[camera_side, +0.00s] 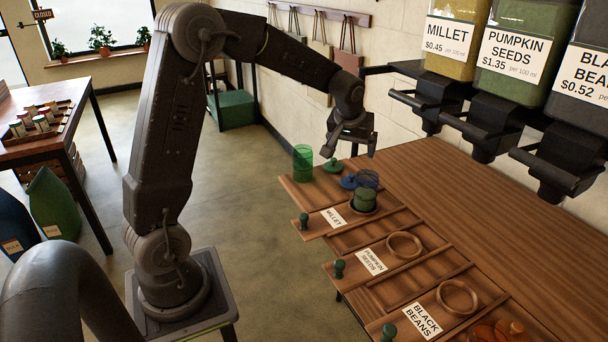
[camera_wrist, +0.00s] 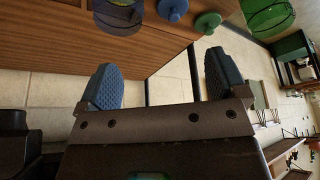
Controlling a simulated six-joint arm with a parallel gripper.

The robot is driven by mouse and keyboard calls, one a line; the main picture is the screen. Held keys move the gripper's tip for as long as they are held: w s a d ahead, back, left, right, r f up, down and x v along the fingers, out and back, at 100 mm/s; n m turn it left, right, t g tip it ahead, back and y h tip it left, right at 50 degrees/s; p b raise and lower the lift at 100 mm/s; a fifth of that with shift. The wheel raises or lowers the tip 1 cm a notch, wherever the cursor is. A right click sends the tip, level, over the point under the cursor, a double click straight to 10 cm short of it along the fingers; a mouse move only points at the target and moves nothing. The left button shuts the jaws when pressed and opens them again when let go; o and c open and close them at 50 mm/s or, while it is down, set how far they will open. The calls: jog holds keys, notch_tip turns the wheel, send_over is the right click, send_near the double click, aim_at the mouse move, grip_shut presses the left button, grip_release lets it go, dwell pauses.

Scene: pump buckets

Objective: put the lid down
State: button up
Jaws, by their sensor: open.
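A green lid (camera_side: 333,166) with a knob lies on the wooden counter, beside a clear green jar (camera_side: 302,163). A blue lid (camera_side: 348,182) lies next to a clear blue jar (camera_side: 366,179). My gripper (camera_side: 351,148) is open and empty, above the counter's far edge near the lids. In the wrist view the gripper (camera_wrist: 160,65) has nothing between its fingers. The blue lid (camera_wrist: 173,9) and green lid (camera_wrist: 207,23) show beyond the fingertips, apart from them.
Trays labelled millet (camera_side: 333,218), pumpkin seeds (camera_side: 372,261) and black beans (camera_side: 421,320) run along the counter. Wooden rings (camera_side: 404,233) mark places. Bulk dispensers (camera_side: 520,60) overhang the right side. The counter's back right is clear.

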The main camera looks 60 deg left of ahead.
jog(key=s+d+r+m+t+h, duration=0.1)
jog(key=s+d+r+m, duration=0.1)
jog(key=s+d+r, duration=0.35)
jog(key=s+d+r+m, duration=0.2)
jog(key=s+d+r, duration=0.1)
jog(key=s+d, duration=0.4)
jog(key=s+d+f+m+t+h, duration=0.1)
jog(key=s+d+m, duration=0.2)
jog(key=s, duration=1)
jog(key=shift+d+f+m+h, duration=0.3)
jog(key=shift+d+m+h, duration=0.1)
jog(key=shift+d, duration=0.6)
